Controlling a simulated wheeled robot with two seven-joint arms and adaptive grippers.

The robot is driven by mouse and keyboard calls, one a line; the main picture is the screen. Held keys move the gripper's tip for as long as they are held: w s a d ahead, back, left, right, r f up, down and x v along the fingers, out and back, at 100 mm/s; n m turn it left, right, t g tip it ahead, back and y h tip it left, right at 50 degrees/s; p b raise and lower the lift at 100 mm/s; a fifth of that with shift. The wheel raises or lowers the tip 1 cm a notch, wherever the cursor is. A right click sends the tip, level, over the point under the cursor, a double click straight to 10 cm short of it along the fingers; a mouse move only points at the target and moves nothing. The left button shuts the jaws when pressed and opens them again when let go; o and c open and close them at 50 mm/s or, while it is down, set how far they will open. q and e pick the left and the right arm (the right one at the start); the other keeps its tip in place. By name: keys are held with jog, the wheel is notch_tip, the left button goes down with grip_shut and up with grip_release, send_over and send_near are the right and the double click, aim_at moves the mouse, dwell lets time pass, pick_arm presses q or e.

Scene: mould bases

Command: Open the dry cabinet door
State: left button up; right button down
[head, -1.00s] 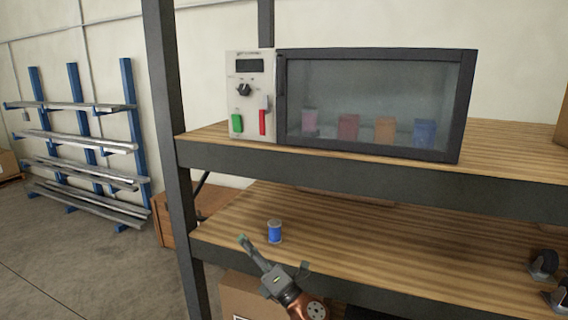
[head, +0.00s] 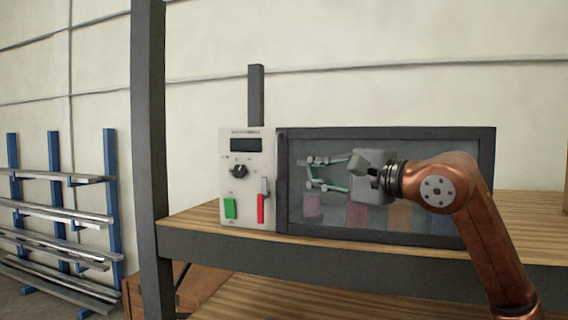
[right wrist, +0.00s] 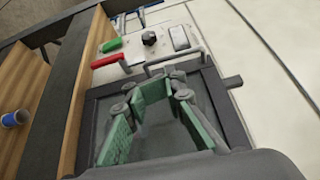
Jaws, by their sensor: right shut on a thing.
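The dry cabinet stands on the shelf, with a pale control panel (head: 242,150) on its left and a dark-framed glass door (head: 440,133) on its right. The door looks closed. My right gripper (head: 309,172) is in front of the left part of the glass, with its fingers pointing left. In the right wrist view its fingertips (right wrist: 150,84) are at a grey bar handle (right wrist: 172,62) by the door's panel-side edge. The gripper is shut on this handle, though the exact contact is hard to see. My left gripper is not in view.
The panel carries a black knob (head: 239,171), a green switch (head: 230,208) and a red lever (head: 261,208). A dark shelf post (head: 148,150) stands left of the cabinet. A blue spool (right wrist: 14,118) shows in the right wrist view. A blue rack (head: 110,170) stands far left.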

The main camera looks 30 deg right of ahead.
aim_at(288, 162)
jog(key=shift+h, duration=0.4)
jog(key=w, duration=0.3)
jog(key=w+p, duration=0.1)
jog(key=w, duration=0.4)
jog(key=shift+w+d+r, duration=0.15)
jog(key=shift+w+r, duration=0.25)
